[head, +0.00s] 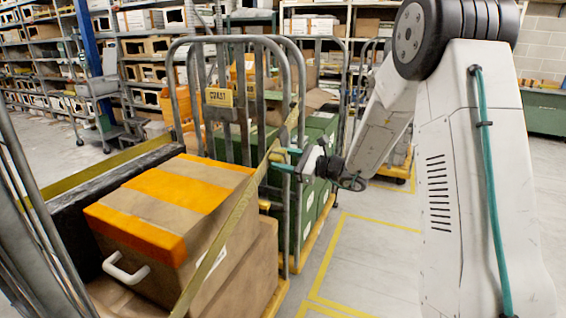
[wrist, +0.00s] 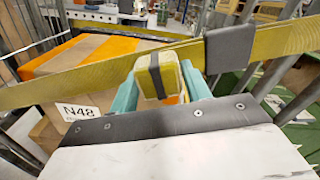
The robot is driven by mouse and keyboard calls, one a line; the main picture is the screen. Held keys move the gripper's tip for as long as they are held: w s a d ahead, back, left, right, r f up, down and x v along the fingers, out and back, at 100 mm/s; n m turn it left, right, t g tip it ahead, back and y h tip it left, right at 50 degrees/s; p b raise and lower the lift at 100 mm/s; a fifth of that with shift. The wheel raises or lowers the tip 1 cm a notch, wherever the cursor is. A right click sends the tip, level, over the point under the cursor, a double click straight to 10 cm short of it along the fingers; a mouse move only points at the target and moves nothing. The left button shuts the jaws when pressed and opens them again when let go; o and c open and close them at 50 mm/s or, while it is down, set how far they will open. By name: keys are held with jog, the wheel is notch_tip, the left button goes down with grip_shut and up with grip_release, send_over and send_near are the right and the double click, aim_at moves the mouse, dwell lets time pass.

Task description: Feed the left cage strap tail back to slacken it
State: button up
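A yellow strap (head: 228,232) runs slanting across the near cage, past a brown box with orange bands (head: 165,200). In the wrist view the strap (wrist: 75,80) crosses the whole picture and passes through a dark grey sleeve (wrist: 229,48). A short yellow folded piece with a dark band, apparently the strap tail (wrist: 172,76), stands just below the strap. My gripper (head: 276,159) is at the right side of the cage. In the wrist view its teal fingers (wrist: 158,90) lie against both sides of the tail and appear shut on it. The tail's lower end is hidden.
Steel cage bars (head: 284,90) with a yellow tag rise close behind my gripper. Green crates (head: 315,150) stand beyond. A lower box with an N48 label (wrist: 78,112) sits below the strap. The yellow-lined floor (head: 370,260) at right is clear.

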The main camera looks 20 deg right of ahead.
jog(key=o, duration=0.4)
jog(key=shift+w+d+r, duration=0.15)
jog(key=shift+w+d, duration=0.05)
jog(key=shift+c, duration=0.2)
jog(key=v, duration=0.7)
jog(key=shift+s+d, duration=0.25)
jog(key=shift+s, duration=0.1)
